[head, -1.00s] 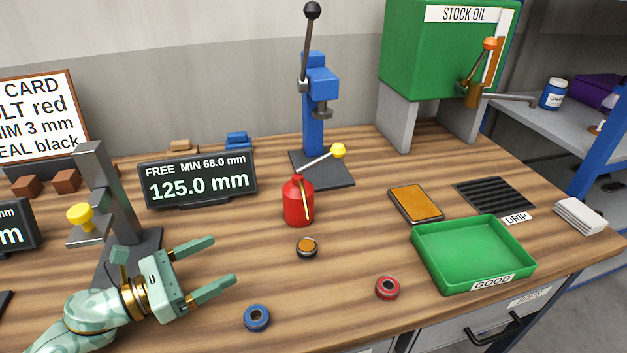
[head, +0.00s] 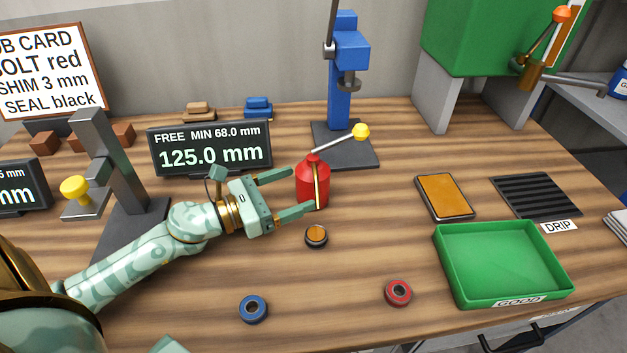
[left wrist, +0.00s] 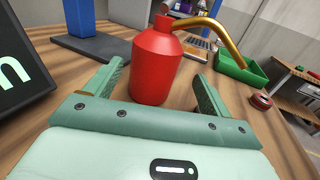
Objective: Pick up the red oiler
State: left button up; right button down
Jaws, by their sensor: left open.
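The red oiler (head: 309,184) stands upright on the wooden bench, a red can with a thin brass spout. My left gripper (head: 294,192) is open, with its two fingers pointing at the oiler from the left. In the left wrist view the oiler (left wrist: 156,66) stands ahead, between the lines of the two open fingers (left wrist: 155,88), and its spout curves to the right. The jaws are not closed on it, and I cannot tell whether a finger touches it.
A black ring with an orange centre (head: 316,236) lies just in front of the oiler. A blue press (head: 342,90) stands behind it, and a display (head: 210,148) at the left back. A green tray (head: 447,275) is to the right. Blue (head: 253,309) and red (head: 398,292) rings lie in front.

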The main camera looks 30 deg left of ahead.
aim_at(321, 174)
pick_arm(q)
jog(key=shift+x, duration=0.95)
jog(key=w, duration=0.1)
jog(key=w+d, duration=0.1)
jog(key=w, duration=0.2)
jog(key=shift+d+r+p, duration=0.35)
jog(key=shift+p, duration=0.05)
jog(key=shift+w+d+f, duration=0.1)
jog(key=shift+w+d, duration=0.2)
jog(key=shift+w, duration=0.15)
jog(key=c, duration=1.1)
jog(key=shift+c, duration=1)
